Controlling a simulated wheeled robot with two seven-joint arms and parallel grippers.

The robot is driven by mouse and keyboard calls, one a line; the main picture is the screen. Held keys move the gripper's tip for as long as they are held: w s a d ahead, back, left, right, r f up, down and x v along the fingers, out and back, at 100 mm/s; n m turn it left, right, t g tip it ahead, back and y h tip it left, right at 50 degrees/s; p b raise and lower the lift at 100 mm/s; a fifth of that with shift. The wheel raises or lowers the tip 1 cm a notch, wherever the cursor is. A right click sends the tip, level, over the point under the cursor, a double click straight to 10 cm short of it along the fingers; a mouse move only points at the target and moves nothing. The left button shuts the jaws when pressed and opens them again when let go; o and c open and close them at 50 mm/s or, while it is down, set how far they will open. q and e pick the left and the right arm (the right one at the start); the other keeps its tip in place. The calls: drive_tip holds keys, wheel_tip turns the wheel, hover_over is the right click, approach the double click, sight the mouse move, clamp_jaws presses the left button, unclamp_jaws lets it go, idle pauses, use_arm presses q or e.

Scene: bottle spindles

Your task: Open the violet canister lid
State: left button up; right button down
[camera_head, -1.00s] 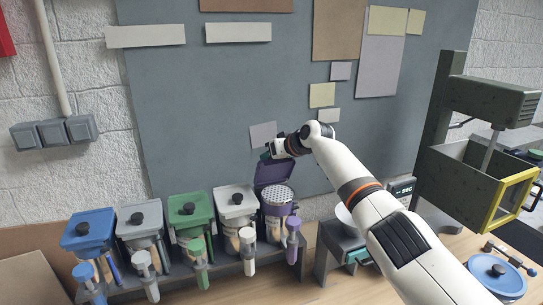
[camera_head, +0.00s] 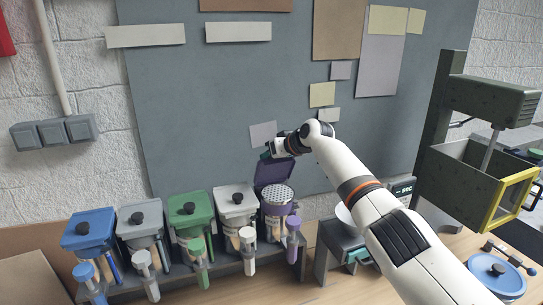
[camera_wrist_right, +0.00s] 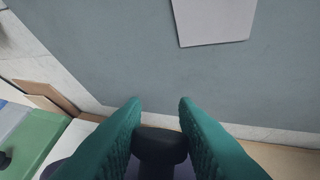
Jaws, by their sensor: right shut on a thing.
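The violet canister (camera_head: 278,204) stands at the right end of the row of canisters in the head view. Its violet lid (camera_head: 273,171) is tilted up at the back, and a pale perforated top shows beneath it. My right gripper (camera_head: 268,155) is at the raised lid. In the right wrist view, my right gripper's green fingers (camera_wrist_right: 160,112) are shut on the lid's black knob (camera_wrist_right: 160,145). A little of the violet lid shows below the knob there. My left gripper is not in view.
Blue (camera_head: 90,231), grey (camera_head: 140,219), green (camera_head: 191,213) and white (camera_head: 236,202) canisters with closed lids stand to the left. A grey board (camera_head: 220,100) is close behind the lid. A scale (camera_head: 402,189) and a yellow-framed press (camera_head: 515,197) stand at right.

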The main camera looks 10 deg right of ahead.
drive_tip(key=shift+s+f, duration=0.1)
drive_tip(key=shift+f, duration=0.45)
drive_tip(key=c, duration=1.5)
unclamp_jaws()
drive_tip(key=o, duration=0.4)
drive_tip(key=shift+d+r, duration=0.1)
drive_tip(key=shift+r, duration=0.1)
drive_tip(key=shift+c, duration=0.2)
drive_tip(key=shift+f, duration=0.1)
drive_tip(key=shift+s+d+r, duration=0.2)
drive_tip(key=shift+d+r, duration=0.2)
drive_tip(key=shift+r, duration=0.4)
drive_tip(key=shift+s+d+r, duration=0.25)
drive_tip(key=shift+s+r, duration=0.1)
drive_tip(key=shift+r, duration=0.2)
drive_tip(key=shift+s+d+r, duration=0.2)
drive_tip(key=shift+s+r, duration=0.1)
drive_tip(key=shift+r, duration=0.25)
drive_tip(key=s+d+r, duration=0.3)
drive_tip(key=s+r, duration=0.1)
drive_tip(key=r, duration=0.3)
drive_tip(key=shift+d+r, duration=0.35)
drive_tip(key=shift+d, duration=0.05)
